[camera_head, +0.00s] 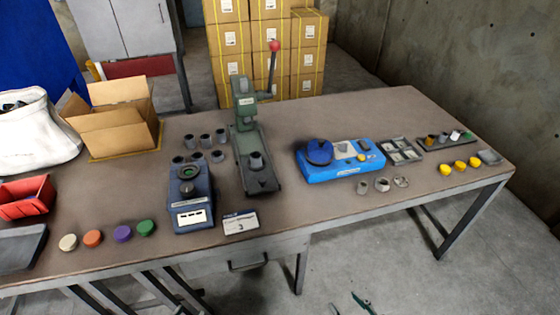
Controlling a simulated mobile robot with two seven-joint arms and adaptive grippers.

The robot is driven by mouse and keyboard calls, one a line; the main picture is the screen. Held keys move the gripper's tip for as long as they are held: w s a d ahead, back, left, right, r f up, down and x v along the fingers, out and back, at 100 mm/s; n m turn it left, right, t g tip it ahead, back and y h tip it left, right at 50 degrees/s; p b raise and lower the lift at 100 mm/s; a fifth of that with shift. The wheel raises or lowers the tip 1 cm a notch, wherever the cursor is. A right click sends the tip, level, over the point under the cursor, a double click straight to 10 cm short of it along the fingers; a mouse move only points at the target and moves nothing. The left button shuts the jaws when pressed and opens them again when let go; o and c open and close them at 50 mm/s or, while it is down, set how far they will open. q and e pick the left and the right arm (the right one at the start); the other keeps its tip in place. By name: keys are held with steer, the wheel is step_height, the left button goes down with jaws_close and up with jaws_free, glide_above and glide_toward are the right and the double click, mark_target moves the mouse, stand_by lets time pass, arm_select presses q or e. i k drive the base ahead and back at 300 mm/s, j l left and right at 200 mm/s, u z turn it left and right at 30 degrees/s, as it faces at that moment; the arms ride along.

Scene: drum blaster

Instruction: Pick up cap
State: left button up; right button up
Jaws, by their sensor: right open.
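Four-colour row of round caps lies on the table's front left: a cream cap (68,242), an orange cap (93,238), a purple cap (123,233) and a green cap (146,227). Several small yellow round pieces (459,166) sit at the right end; I cannot tell whether they are caps. Only the tips of my right gripper (350,304) show, at the bottom edge over the floor, in front of the table. It is open, and apart from every cap. My left gripper is out of view.
A blue-grey device (190,200), a green lever press (250,140) and a bright blue machine (335,163) stand on the table (300,210). Grey cylinders stand around them. A red bin (25,198), white sack (35,135) and open carton (118,118) fill the left. Bare tabletop lies front centre.

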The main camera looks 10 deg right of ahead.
mark_target(93, 238)
steer(key=k+j+u, duration=0.1)
steer(key=u, duration=1.2)
